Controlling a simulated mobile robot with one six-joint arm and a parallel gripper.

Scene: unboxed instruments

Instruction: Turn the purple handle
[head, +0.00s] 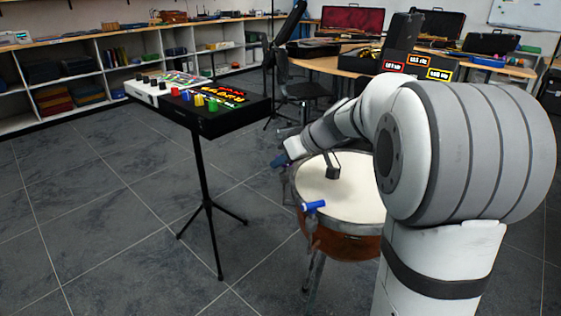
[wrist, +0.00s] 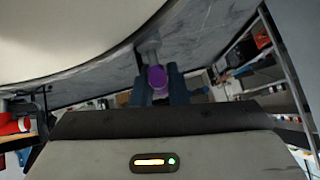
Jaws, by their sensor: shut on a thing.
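The purple handle (wrist: 157,78) shows in the wrist view as a short rounded grip on a grey stem at the rim of a drum. My gripper (wrist: 158,84) has one dark blue finger on each side of it and is shut on it. In the head view my gripper (head: 280,160) is at the drum's far left rim, and the purple handle cannot be made out there. The drum (head: 330,190) has a pale round skin and a brown shell. Its pale skin (wrist: 60,35) fills the upper left of the wrist view.
A blue handle (head: 313,206) sits on the drum's near rim. A black control box (head: 205,115) on a tripod stands left of the drum. Bare tiled floor (head: 90,200) lies further left.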

